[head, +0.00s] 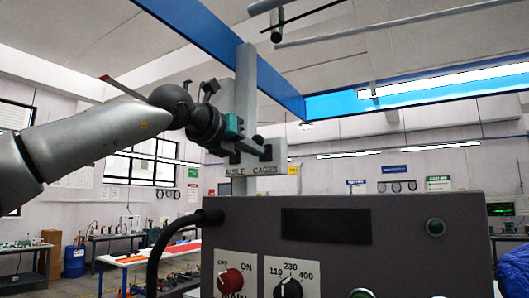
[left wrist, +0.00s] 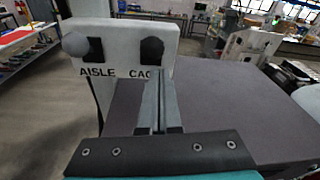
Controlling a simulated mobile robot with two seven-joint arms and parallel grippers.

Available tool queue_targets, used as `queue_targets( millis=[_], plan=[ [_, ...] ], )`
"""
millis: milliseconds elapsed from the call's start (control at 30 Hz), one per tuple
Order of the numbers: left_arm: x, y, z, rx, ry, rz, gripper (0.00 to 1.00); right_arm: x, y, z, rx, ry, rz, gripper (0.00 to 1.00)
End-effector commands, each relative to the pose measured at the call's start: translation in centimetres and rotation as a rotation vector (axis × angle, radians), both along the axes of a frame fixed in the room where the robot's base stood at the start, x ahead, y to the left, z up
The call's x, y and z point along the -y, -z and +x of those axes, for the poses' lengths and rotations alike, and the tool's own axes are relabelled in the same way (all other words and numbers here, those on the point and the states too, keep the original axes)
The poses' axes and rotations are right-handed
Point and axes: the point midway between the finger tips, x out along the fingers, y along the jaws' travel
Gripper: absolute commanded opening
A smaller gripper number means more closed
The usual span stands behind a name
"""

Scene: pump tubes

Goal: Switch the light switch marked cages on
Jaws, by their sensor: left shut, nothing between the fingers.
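A pale switch panel (head: 279,160) stands on a grey post behind the dark box, lettered AISLE and CAGES. In the left wrist view the panel (left wrist: 120,34) carries two dark switch mounts. The AISLE switch (left wrist: 76,44) shows a grey round knob at the left. The CAGES switch (left wrist: 152,50) shows as a dark block; its lever position cannot be told. My left gripper (head: 264,152) is at the panel's face near the CAGES side. In the left wrist view its shut, empty fingers (left wrist: 160,80) sit just below the CAGES switch and cover part of its label; contact cannot be told.
A dark box (head: 340,235) with a red knob (head: 230,281), a black dial (head: 288,288) and a green button (head: 435,227) stands below the panel. A thick black cable (head: 165,250) leaves its left side. A blue beam crosses overhead.

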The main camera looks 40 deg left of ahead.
Motion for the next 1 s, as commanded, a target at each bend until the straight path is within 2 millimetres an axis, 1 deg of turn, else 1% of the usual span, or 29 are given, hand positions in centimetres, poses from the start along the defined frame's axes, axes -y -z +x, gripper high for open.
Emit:
queue_targets(
  millis=[33,167,600,1000],
  plan=[
    [-0.1,-0.5,0.0,-0.001,-0.002,-0.001,0.0,0.2,-0.3,0.0,0.0,-0.001,-0.002,0.5],
    [-0.1,-1.2,0.0,-0.003,-0.001,0.0,0.0,0.3,-0.6,0.0,0.0,-0.001,-0.004,0.5],
    [-0.1,-3.7,0.1,0.012,-0.003,0.008,0.0,-0.6,-1.6,0.0,0.0,0.002,0.008,0.5],
    [0.0,-4.2,0.1,0.014,-0.002,0.012,0.0,-0.6,-1.8,0.0,0.0,0.002,0.008,0.5]
  ],
)
